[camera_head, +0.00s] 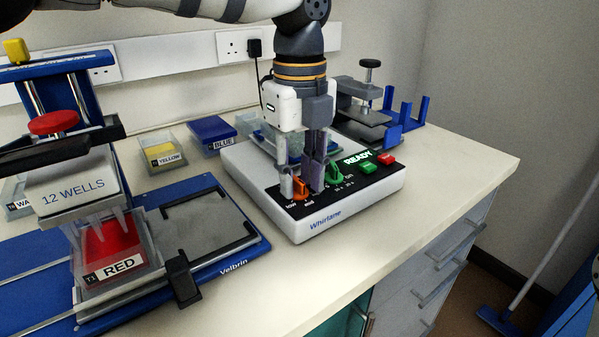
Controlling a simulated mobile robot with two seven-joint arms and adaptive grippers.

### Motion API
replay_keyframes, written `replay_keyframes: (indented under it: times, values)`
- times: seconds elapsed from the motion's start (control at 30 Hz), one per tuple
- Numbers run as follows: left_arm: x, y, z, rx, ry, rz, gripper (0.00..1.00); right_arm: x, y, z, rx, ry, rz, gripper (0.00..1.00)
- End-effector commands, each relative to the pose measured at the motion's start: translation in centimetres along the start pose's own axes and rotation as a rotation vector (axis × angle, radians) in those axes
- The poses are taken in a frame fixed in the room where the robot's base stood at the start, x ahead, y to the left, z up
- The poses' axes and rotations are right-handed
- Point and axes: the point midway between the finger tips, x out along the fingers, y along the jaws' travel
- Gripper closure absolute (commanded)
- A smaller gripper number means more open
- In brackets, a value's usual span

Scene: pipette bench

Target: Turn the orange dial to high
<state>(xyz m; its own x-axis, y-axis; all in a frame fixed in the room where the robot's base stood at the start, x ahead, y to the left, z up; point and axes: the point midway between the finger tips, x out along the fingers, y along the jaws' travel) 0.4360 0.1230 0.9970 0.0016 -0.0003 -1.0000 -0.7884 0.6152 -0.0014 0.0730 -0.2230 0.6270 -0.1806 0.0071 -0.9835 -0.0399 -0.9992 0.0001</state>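The orange dial (301,188) sits on the black front panel of the white Whirlane device (330,227). Small white labels lie below the dial, too small to read surely. My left gripper (302,183) points straight down over the panel, with its fingertips low at the dial, one on the left and one on the right. The fingers partly hide the dial. I cannot tell whether they touch or grip it, nor which way the dial points. My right gripper is not in view.
A green dial (335,173) stands just right of the fingers, with green (368,167) and red (386,159) buttons beyond and a READY display (357,159). A blue-railed pipetting station (230,265) fills the left. A clamp stand (362,110) stands behind. The bench front is clear.

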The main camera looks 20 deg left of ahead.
Motion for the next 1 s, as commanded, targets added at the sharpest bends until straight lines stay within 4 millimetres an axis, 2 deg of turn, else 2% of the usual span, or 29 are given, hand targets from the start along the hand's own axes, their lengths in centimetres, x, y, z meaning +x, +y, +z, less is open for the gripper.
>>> replay_keyframes:
  times: [0.1, 0.2, 0.23, 0.67, 1.0]
  values:
    - [0.0, 0.0, 0.0, 0.000, 0.000, 0.000, 0.72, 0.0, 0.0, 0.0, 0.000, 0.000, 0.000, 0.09]
    - [0.0, 0.0, 0.0, 0.000, 0.000, 0.001, 0.95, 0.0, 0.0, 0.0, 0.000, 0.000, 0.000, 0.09]
    - [0.0, 0.0, 0.0, 0.000, 0.000, 0.001, 1.00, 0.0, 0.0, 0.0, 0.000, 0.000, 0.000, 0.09]
    - [-0.2, 0.0, 0.1, -0.039, -0.003, -0.001, 1.00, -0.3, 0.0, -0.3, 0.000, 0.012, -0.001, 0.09]
    - [-0.3, -0.1, 0.1, -0.278, -0.005, -0.002, 1.00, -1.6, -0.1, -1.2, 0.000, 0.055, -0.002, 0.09]
